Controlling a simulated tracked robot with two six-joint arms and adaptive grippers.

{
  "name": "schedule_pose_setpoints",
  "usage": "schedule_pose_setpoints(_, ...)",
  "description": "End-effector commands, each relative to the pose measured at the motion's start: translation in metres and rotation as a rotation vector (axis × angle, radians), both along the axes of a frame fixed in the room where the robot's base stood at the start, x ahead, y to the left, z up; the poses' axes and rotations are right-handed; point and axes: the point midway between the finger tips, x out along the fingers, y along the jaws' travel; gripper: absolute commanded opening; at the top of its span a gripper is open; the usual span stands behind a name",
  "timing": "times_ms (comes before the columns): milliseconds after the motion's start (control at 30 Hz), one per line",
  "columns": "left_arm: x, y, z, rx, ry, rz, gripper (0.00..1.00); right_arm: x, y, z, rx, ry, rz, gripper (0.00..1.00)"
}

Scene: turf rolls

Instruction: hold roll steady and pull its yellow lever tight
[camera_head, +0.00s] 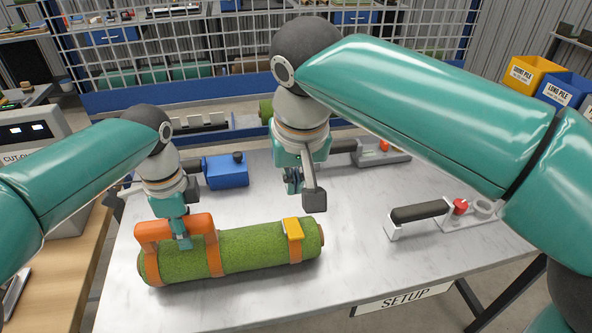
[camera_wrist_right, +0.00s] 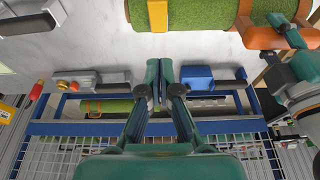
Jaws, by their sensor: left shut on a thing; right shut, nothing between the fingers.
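A green turf roll (camera_head: 255,248) lies on its side on the table, with orange straps around it. An orange handle (camera_head: 178,224) stands on its left part. My left gripper (camera_head: 184,240) is shut on this handle. The yellow lever (camera_head: 293,229) sits on top of the roll near its right end and looks flat against the strap. It also shows at the top of the right wrist view (camera_wrist_right: 158,14). My right gripper (camera_head: 302,192) is shut and empty, above the table behind the yellow lever and apart from it. In the right wrist view its fingers (camera_wrist_right: 160,100) are together.
A blue block-shaped device (camera_head: 227,171) stands behind the roll. Tools with black handles lie at the right (camera_head: 420,211) and at the back (camera_head: 383,157). A SETUP sign (camera_head: 402,297) is on the table's front edge. The marble tabletop (camera_head: 350,240) right of the roll is clear.

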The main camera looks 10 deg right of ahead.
Motion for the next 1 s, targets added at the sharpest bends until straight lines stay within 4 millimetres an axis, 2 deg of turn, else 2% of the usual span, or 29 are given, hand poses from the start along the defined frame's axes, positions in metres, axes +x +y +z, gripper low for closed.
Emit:
schedule_pose_setpoints(100, 0.000, 0.000, 0.000, 0.000, 0.000, 0.000, 0.00, -0.008, 0.001, 0.016, 0.001, -0.002, 0.001, 0.00)
schedule_pose_setpoints(233, 0.000, 0.000, 0.000, 0.000, 0.000, 0.000, 0.00, -0.012, 0.000, 0.026, 0.000, 0.000, 0.000, 0.00)
schedule_pose_setpoints(467, 0.000, 0.000, 0.000, 0.000, 0.000, 0.000, 0.00, -0.024, -0.002, 0.033, -0.008, 0.052, 0.033, 0.37)
schedule_pose_setpoints(600, 0.000, 0.000, 0.000, 0.000, 0.000, -0.001, 0.00, -0.019, 0.001, 0.024, -0.003, 0.171, 0.045, 0.56)
schedule_pose_setpoints(800, 0.000, 0.000, 0.000, 0.000, -0.001, 0.000, 0.00, 0.002, 0.001, -0.001, 0.007, 0.269, 0.013, 0.56)
schedule_pose_setpoints(1000, 0.000, 0.000, 0.000, 0.000, -0.001, 0.000, 0.00, 0.007, -0.003, -0.022, -0.002, 0.288, 0.000, 0.56)
